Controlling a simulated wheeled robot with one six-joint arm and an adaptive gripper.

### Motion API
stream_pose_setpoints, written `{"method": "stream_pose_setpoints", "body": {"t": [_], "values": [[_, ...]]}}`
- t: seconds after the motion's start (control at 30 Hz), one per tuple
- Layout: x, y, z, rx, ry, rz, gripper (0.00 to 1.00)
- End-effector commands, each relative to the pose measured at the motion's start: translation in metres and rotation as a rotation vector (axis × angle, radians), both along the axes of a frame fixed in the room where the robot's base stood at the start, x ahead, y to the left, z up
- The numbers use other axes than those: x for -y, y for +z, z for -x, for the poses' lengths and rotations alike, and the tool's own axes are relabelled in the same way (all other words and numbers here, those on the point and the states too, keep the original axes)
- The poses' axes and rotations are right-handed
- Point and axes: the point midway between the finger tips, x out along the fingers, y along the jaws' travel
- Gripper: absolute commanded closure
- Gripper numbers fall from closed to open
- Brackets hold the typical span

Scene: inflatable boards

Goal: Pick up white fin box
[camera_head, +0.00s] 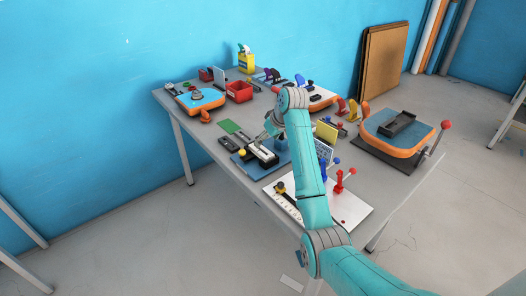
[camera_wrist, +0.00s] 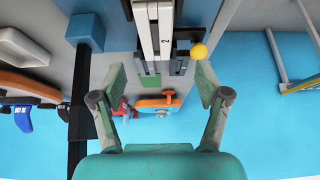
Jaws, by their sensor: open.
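A long white piece, which looks like the white fin box (camera_head: 261,152), lies in a dark holder on a blue base (camera_head: 247,164) near the table's front left edge. In the head view my gripper (camera_head: 267,134) is small and partly hidden, close to the holder.
A yellow ball knob (camera_wrist: 198,51) sits right beside the holder, near one finger. A blue block (camera_wrist: 86,29) is left of it. A white board (camera_head: 335,208) with red and blue clamps lies in front. A red bin (camera_head: 239,91) and an orange-blue board (camera_head: 200,100) stand farther back.

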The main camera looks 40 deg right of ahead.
Motion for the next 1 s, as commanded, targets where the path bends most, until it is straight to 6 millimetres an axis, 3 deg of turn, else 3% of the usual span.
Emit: {"method": "stream_pose_setpoints", "body": {"t": [0.33,0.63,0.97,1.0], "values": [[0.001,-0.026,-0.013,0.0,0.0,0.0,0.25],[0.005,-0.061,-0.029,0.0,0.0,0.0,0.25],[0.006,-0.067,-0.032,0.001,0.0,0.001,0.25],[0.005,-0.067,-0.032,0.001,0.0,0.001,0.32]]}}
